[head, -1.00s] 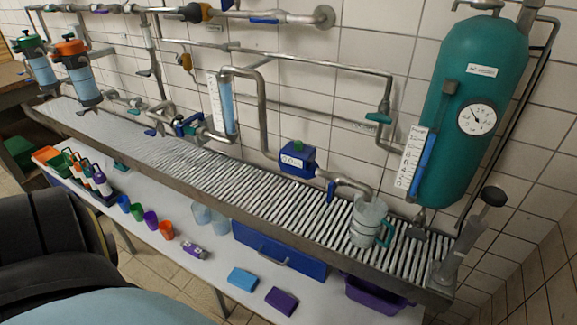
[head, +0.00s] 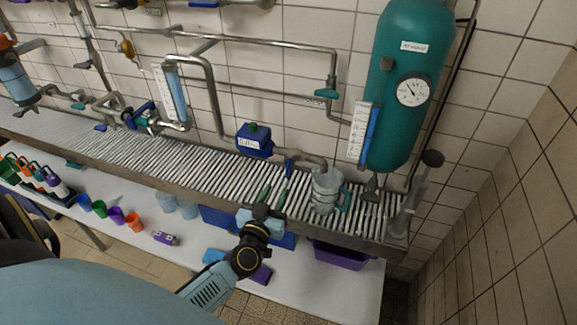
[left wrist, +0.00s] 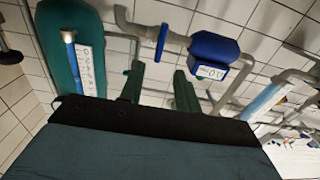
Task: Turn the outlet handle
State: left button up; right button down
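The outlet handle (head: 289,167) is a small blue lever on the grey outlet pipe (head: 312,160), just right of the blue flow meter (head: 254,141). In the left wrist view the outlet handle (left wrist: 161,42) shows ahead of the fingers, beside the blue meter (left wrist: 213,48). My left gripper (head: 273,196) is over the front part of the slatted rack, below and slightly left of the handle. Its two green fingers are apart with nothing between them; the left wrist view shows the open gripper (left wrist: 159,82) too. My right gripper is not in view.
A clear jug (head: 325,190) with a teal handle stands under the outlet, right of my left gripper. A green tank (head: 405,75) with a gauge stands behind it. The slatted rack (head: 190,160) is bare to the left. Cups and boxes are on the lower shelf.

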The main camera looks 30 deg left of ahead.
aim_at(287, 169)
pick_arm(q)
jog(key=b+x, duration=0.2)
jog(key=x, duration=0.9)
jog(key=shift+w, duration=0.1)
jog(key=shift+c, duration=0.3)
grip_shut()
